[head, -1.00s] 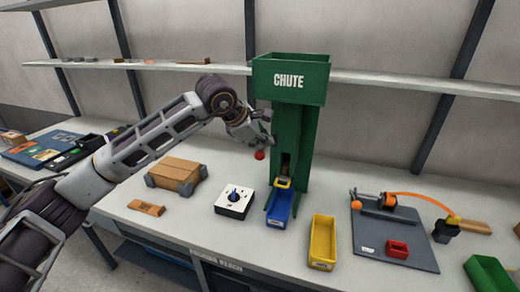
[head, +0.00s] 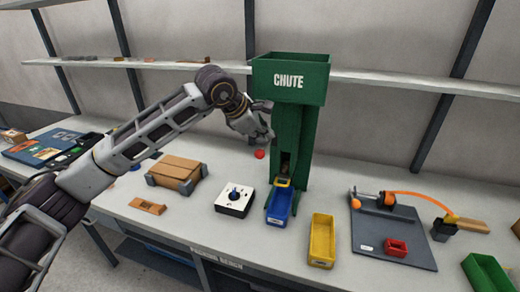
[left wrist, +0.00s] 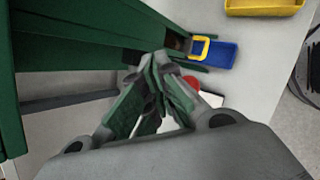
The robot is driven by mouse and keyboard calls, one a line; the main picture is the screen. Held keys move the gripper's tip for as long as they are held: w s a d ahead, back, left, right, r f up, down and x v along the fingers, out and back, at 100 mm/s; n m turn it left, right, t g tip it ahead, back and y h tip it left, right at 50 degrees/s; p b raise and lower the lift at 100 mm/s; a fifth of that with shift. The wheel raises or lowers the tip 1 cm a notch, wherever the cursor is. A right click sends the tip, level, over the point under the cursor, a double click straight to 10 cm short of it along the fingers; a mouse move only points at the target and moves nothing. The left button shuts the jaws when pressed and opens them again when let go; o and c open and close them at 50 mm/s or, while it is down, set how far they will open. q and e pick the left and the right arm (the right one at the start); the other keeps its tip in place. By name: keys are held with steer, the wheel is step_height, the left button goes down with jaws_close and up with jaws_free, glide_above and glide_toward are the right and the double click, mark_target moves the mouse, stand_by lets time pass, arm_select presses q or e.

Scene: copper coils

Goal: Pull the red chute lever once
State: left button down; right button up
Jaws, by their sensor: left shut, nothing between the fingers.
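The green chute (head: 290,82) stands upright on the bench, with a blue bin (head: 280,207) at its foot. The lever's red knob (head: 260,154) shows at the chute's left side, just below my left gripper (head: 266,138). In the left wrist view the red knob (left wrist: 191,82) is partly hidden behind the closed fingers of the left gripper (left wrist: 158,62). The lever's arm is hidden in both views. The left gripper is shut and empty, close to the chute's side; I cannot tell whether it touches the lever. My right gripper is not in view.
A white box with a blue knob (head: 235,200) and a cardboard box (head: 177,171) stand left of the chute. A yellow bin (head: 321,240) stands right of the blue one. A dark board (head: 392,240) with a red bin lies further right. A shelf (head: 400,86) runs behind.

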arm_select(q)
steer(key=shift+w+d+r+p, duration=0.15)
steer(key=shift+r+p, duration=0.75)
steer(key=shift+r, duration=1.3)
steer(key=shift+w, duration=0.1)
